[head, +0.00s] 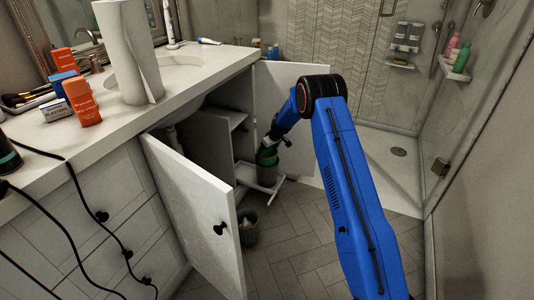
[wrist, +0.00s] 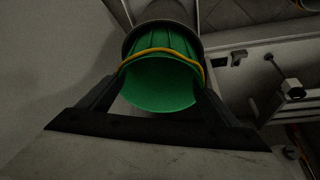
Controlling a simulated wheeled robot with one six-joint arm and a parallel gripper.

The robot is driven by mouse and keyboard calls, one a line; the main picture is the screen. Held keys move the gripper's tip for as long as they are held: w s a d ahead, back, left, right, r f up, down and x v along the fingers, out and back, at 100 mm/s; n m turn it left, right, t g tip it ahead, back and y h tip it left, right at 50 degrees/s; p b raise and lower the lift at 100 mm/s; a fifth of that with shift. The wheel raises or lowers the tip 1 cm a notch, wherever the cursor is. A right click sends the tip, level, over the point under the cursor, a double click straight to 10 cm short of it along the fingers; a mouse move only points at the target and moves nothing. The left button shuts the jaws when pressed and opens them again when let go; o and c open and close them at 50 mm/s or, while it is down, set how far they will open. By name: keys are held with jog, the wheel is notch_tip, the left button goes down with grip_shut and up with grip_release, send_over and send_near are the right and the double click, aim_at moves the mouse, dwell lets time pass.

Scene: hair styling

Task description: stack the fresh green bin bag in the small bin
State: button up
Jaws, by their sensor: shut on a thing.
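The green bin bag (head: 267,157) is held by my gripper (head: 271,142) beside the open cabinet, above the floor. In the wrist view the green bag (wrist: 160,88) fills the gap between my two dark fingers, with a yellow drawstring around it. My gripper is shut on it. The small grey bin (head: 248,228) stands on the floor by the near cabinet door, lower than the bag, with something pale inside. In the wrist view a dark round shape lies beyond the bag; I cannot tell if it is the bin.
Two white cabinet doors stand open, the near one (head: 202,218) and the far one (head: 291,95). A white pull-out rack (head: 262,186) sticks out low near the bag. The counter (head: 190,92) holds a paper roll and orange bottles. Tiled floor (head: 310,245) to the right is clear.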

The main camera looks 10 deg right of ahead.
jog(key=shift+f, duration=0.55)
jog(key=o, duration=1.2)
jog(key=shift+r, duration=0.1)
